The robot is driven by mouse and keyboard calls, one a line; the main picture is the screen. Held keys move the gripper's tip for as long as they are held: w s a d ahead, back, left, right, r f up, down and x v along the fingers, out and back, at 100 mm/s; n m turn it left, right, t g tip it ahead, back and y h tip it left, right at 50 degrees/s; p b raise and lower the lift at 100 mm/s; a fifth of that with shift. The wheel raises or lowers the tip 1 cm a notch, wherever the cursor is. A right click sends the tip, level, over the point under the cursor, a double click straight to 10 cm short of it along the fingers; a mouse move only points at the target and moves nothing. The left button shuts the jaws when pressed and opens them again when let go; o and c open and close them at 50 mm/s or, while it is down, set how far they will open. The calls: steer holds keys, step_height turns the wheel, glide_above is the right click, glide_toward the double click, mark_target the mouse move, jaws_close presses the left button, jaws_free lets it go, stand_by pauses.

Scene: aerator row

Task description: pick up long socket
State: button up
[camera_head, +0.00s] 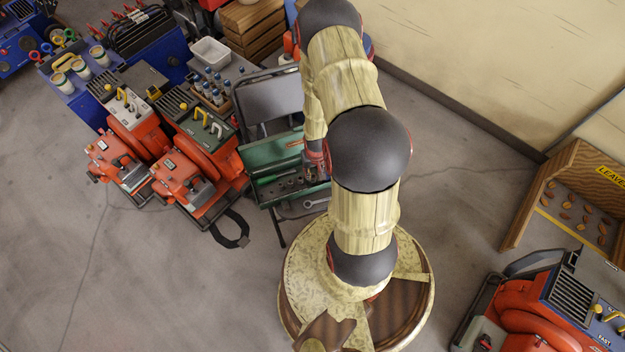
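A green toolbox (268,152) stands open on a folding chair left of my arm. Its tray holds several small dark sockets (287,186), too small in this view to tell which one is the long socket. My gripper (316,168) is over the right part of the toolbox, mostly hidden behind my own arm. I cannot see its fingertips clearly, nor whether anything is between them.
A wrench (316,203) lies at the toolbox's right front. The folding chair (270,98) has its backrest behind the box. Orange and blue machines (190,180) stand close on the left. A wooden leaf bin (540,195) is at right.

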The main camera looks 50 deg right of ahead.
mark_target(313, 177)
steer(key=f+b, duration=0.2)
steer(key=f, duration=0.3)
steer(key=shift+w+f+b, duration=0.15)
steer(key=shift+w+b, duration=0.05)
steer(key=shift+b, duration=0.15)
steer(key=c, duration=0.4)
jaws_close()
